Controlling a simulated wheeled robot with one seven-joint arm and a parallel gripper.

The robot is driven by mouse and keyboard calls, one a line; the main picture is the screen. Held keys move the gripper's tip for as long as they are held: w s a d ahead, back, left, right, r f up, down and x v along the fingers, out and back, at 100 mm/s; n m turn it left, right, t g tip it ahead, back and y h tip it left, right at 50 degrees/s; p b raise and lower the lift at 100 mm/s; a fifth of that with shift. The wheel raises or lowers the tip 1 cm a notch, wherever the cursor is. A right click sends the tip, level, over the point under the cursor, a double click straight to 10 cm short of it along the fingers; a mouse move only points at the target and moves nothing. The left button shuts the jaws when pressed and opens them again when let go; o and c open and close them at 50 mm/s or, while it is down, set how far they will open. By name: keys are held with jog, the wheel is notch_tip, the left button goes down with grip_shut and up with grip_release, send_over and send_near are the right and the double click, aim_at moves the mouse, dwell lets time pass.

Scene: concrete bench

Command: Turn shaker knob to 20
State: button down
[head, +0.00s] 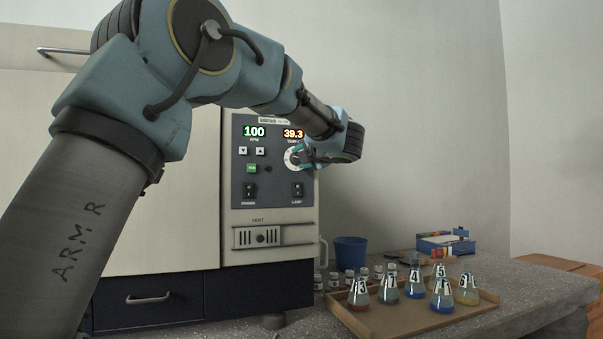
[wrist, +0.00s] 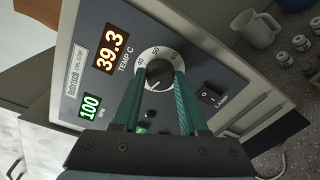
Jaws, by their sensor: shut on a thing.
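The shaker's control panel (head: 265,185) faces me, with a green display (head: 254,132) reading 100 RPM and an orange display (head: 293,134) reading 39.3 TEMP C. The black knob (wrist: 159,74) sits in a pale numbered dial ring (wrist: 147,56) beside the orange display (wrist: 111,49) in the wrist view. My gripper (wrist: 158,80) has its two green fingers on either side of the knob, shut on it. In the head view my gripper (head: 300,155) is at the dial (head: 290,157) and covers much of it.
The lamp switch (wrist: 211,96) is close to the right finger. A tray (head: 400,321) of numbered flasks, several small vials (head: 350,276) and a blue cup (head: 351,251) stand on the bench to the right.

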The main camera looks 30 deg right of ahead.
jog(key=shift+f+n+b, duration=0.1)
jog(key=shift+n+b, duration=2.3)
jog(key=shift+b, duration=0.05)
jog(key=shift+h, duration=0.3)
jog(key=shift+c, duration=2.2)
grip_release()
jog(key=shift+s, duration=0.1)
jog(key=s+a+b, duration=0.1)
jog(key=s, duration=0.9)
jog(key=shift+s+a+r, duration=0.25)
jog(key=shift+a+r, duration=0.05)
jog(key=shift+r, duration=0.15)
